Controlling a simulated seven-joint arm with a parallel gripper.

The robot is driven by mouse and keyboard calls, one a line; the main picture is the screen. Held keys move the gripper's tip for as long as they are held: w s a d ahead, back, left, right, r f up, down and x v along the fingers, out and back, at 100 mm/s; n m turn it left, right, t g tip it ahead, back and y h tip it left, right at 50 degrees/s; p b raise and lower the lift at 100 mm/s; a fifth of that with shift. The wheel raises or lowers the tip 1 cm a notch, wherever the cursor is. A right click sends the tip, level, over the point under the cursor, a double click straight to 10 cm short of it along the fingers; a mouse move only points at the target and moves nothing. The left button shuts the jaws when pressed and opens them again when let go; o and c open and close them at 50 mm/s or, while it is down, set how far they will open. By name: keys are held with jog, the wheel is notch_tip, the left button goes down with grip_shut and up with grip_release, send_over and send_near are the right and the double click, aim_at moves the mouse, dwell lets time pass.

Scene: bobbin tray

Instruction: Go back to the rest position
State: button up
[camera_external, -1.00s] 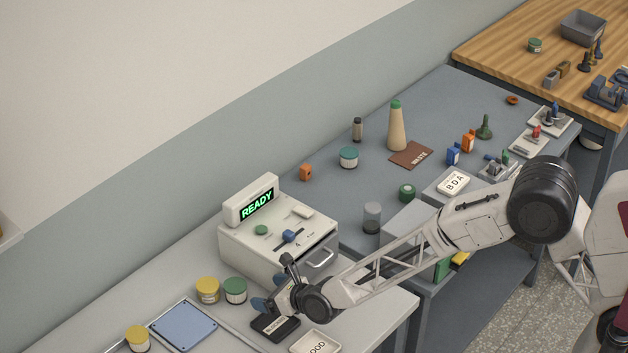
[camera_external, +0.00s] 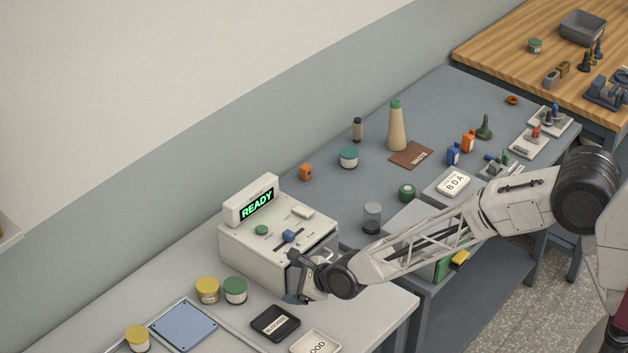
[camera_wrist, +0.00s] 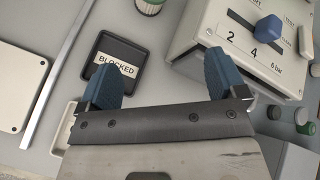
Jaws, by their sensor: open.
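My gripper (camera_external: 293,299) is in front of the white machine (camera_external: 262,247) with the lit READY display (camera_external: 257,204). In the wrist view my gripper (camera_wrist: 165,82) has its two blue fingers spread wide, with nothing between them. The black BLOCKED tray (camera_external: 290,330) lies on the light table just left of and below the gripper. In the wrist view the BLOCKED tray (camera_wrist: 98,75) shows beyond the left finger, apart from it and with no item seen in it.
A white tray (camera_external: 334,345), its label partly cut off, lies beside the BLOCKED tray. Yellow (camera_external: 207,290) and green-lidded (camera_external: 235,291) jars stand left of the machine. A blue plate (camera_external: 184,326) lies farther left. The grey table (camera_external: 330,213) behind holds several items.

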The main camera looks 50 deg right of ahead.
jog(key=s+d+r+n+g, duration=0.2)
jog(key=s+d+r+n, duration=0.3)
jog(key=s+n, duration=0.3)
jog(key=s+d+r+n+g, duration=0.2)
jog(key=s+d+r+n, duration=0.3)
jog(key=s, duration=0.5)
jog(key=s+d+r+n+g+h, duration=0.1)
jog(key=s+d+n+g, duration=0.1)
jog(key=s+n, duration=0.5)
jog(key=s+d+r+n+g+h, duration=0.1)
jog(key=s+d+n, duration=0.3)
jog(key=s, duration=1.2)
jog(key=n+g, duration=0.1)
jog(key=n, duration=0.2)
jog(key=shift+s+d+n+g, duration=0.25)
jog(key=shift+s+n+g, duration=0.05)
jog(key=shift+s+n, duration=0.1)
